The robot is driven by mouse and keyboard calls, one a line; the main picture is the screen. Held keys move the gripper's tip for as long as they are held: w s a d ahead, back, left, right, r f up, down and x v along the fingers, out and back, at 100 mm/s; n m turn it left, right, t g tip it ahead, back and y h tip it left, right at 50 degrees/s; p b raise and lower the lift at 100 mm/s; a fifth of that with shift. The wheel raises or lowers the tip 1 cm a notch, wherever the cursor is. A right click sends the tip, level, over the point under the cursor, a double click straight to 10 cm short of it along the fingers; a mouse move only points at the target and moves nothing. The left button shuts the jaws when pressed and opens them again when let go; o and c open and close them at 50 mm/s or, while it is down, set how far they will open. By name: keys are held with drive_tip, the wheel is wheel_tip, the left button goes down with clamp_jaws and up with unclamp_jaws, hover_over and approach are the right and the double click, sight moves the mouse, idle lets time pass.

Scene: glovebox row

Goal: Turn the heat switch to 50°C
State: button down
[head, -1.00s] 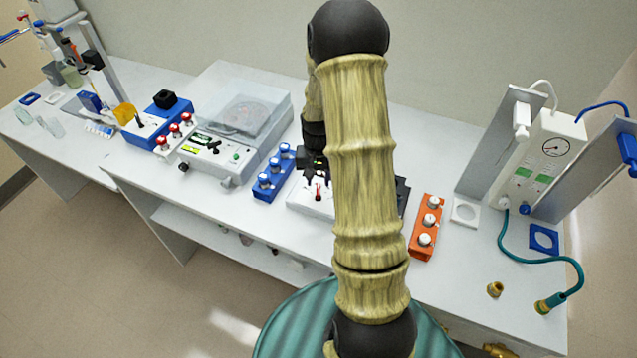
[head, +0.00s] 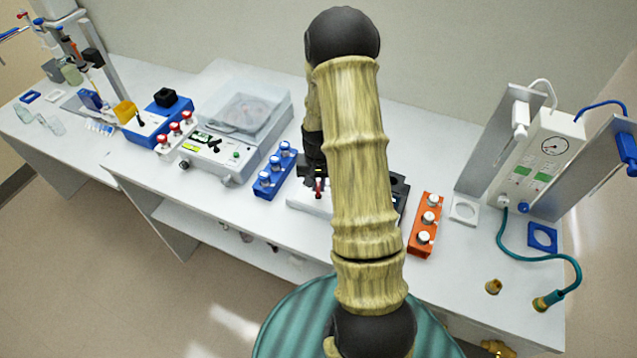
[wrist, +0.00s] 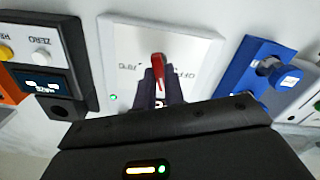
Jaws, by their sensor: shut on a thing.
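The heat switch is a red lever on a white panel (wrist: 195,55). In the wrist view the red lever (wrist: 158,64) sits between the fingertips of my gripper (wrist: 160,85), which is shut on it. Printed marks show beside the lever, partly hidden by the fingers; "OF" and what looks like "70°C" can be made out, but no 50°C mark is readable. In the head view the red lever (head: 318,187) shows just below my gripper (head: 314,178), and my arm covers the right part of the panel.
A blue rack (head: 273,172) with several vials stands left of the panel. An orange rack (head: 425,226) with white-capped vials is to the right. A dark device with a small display (wrist: 42,80) stands close beside the panel.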

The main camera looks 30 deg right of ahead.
sight(319, 187)
drive_tip(key=shift+m, duration=0.5)
drive_tip(key=m+b, duration=0.1)
drive_tip(key=m, duration=0.2)
drive_tip(key=shift+m, duration=2.4)
drive_tip(key=c, duration=1.5)
unclamp_jaws()
wheel_tip(319, 187, up, 18)
drive_tip(key=shift+f+b, duration=0.25)
drive_tip(key=shift+b, duration=0.85)
